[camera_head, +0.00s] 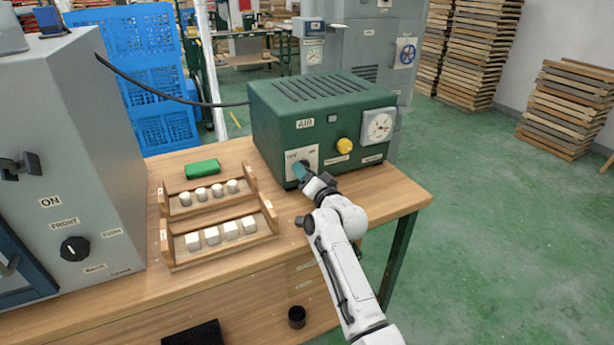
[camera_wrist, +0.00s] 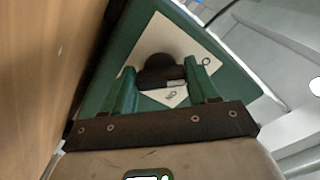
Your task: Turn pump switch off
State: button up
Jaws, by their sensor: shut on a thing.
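The pump is a green box (camera_head: 325,125) marked AIR, standing on the right part of the wooden bench. Its switch (camera_wrist: 163,70) is a dark knob on a white plate (camera_head: 300,157), low on the left of the front face. My gripper (camera_head: 302,171) reaches this plate and hides most of the switch in the head view. In the wrist view, the teal fingers of my gripper (camera_wrist: 168,76) stand on either side of the dark knob, shut on it.
A yellow knob (camera_head: 344,145) and a round gauge (camera_head: 379,126) sit right of the switch. A wooden rack (camera_head: 222,251) with several white pieces and a green block (camera_head: 202,169) lie to the left. A grey cabinet (camera_head: 60,150) stands at far left. The bench's right end (camera_head: 405,192) is clear.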

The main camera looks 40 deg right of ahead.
jog(key=shift+w+a, duration=0.1)
jog(key=o, duration=1.1)
jog(key=shift+c, duration=0.2)
jog(key=v, duration=1)
jog(key=shift+s+p, duration=0.35)
jog(key=shift+s, duration=0.05)
